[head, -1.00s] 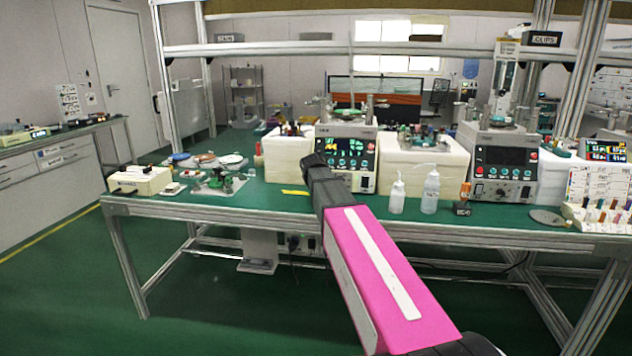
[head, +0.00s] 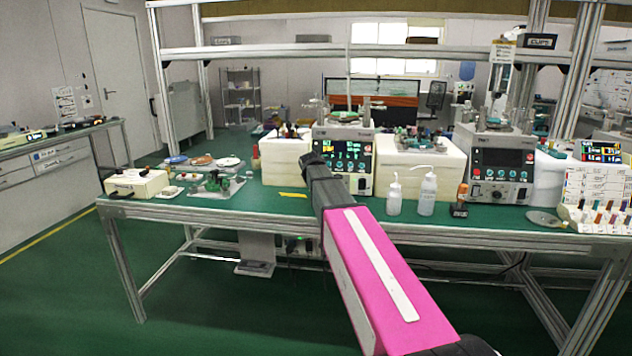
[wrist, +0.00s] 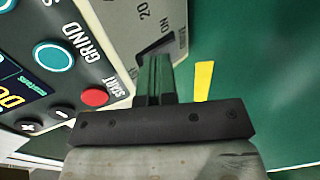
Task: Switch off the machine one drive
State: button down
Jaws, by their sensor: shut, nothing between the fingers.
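The lit machine (head: 344,155) stands on the green bench straight ahead, with a display and a row of round buttons. The wrist view shows its panel close up, with a red START button (wrist: 94,97), a teal GRIND button (wrist: 53,56) and part of the display (wrist: 12,98). A dark rocker switch (wrist: 170,44) sits beside the ON label. My gripper (wrist: 155,68) is shut and empty, its fingertips right at this switch. They partly cover it, and I cannot tell whether they touch or which way the rocker is set. The head view shows my gripper (head: 314,162) before the machine's left side.
White wash bottles (head: 427,191) and an orange-capped item (head: 460,197) stand right of my arm. A second machine (head: 496,163) with a dark screen stands further right. White blocks (head: 286,158) flank the lit machine. A yellow strip (wrist: 203,80) lies on the green bench.

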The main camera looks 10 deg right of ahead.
jog(key=shift+r, duration=0.1)
jog(key=shift+r, duration=0.7)
jog(key=v, duration=1.3)
jog(key=shift+w+r, duration=0.1)
jog(key=shift+w, duration=0.05)
